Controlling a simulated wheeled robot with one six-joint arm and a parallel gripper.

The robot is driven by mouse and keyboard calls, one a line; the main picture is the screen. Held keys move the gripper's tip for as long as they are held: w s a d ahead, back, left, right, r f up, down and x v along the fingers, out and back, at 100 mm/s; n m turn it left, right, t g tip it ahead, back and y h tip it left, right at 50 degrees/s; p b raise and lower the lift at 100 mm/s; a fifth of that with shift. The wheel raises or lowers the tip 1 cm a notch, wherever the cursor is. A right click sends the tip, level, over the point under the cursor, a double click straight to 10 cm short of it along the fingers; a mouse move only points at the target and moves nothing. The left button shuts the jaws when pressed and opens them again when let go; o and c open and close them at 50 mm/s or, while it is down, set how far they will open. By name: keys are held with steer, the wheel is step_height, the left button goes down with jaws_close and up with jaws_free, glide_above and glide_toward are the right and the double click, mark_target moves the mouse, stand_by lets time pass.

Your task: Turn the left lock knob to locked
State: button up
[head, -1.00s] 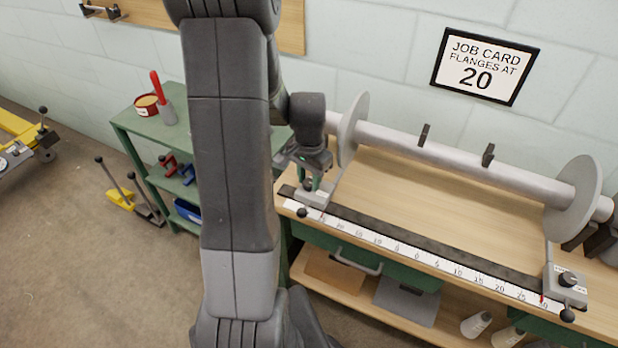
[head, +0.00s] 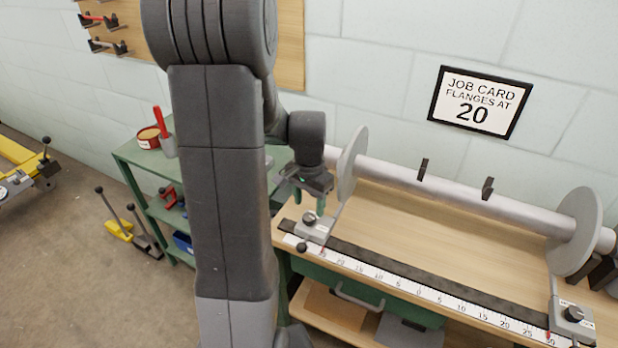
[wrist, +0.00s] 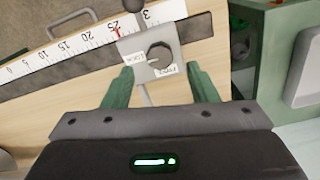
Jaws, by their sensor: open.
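The left lock knob (head: 309,218) is a dark round knob on a grey block (head: 318,229) at the left end of the scale. It also shows in the wrist view (wrist: 160,55), beside white LOCK and FREE labels; its exact pointing is too small to tell. My gripper (head: 308,201) is above the block, clear of the knob. In the wrist view its green fingers (wrist: 158,80) are spread and empty, with the knob beyond the gap between them. The left flange (head: 349,165) stands behind the block.
The right lock knob (head: 573,314) sits at the far end of the scale (head: 430,293). A grey beam (head: 455,188) runs to the right flange (head: 574,231). A green shelf unit (head: 135,153) stands left of the bench. The bench top between is clear.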

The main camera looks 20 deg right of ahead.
mark_target(309, 216)
step_height(309, 216, up, 10)
stand_by(0.3)
steer(key=shift+f, duration=0.15)
step_height(309, 216, down, 14)
steer(key=shift+r, duration=0.1)
stand_by(0.6)
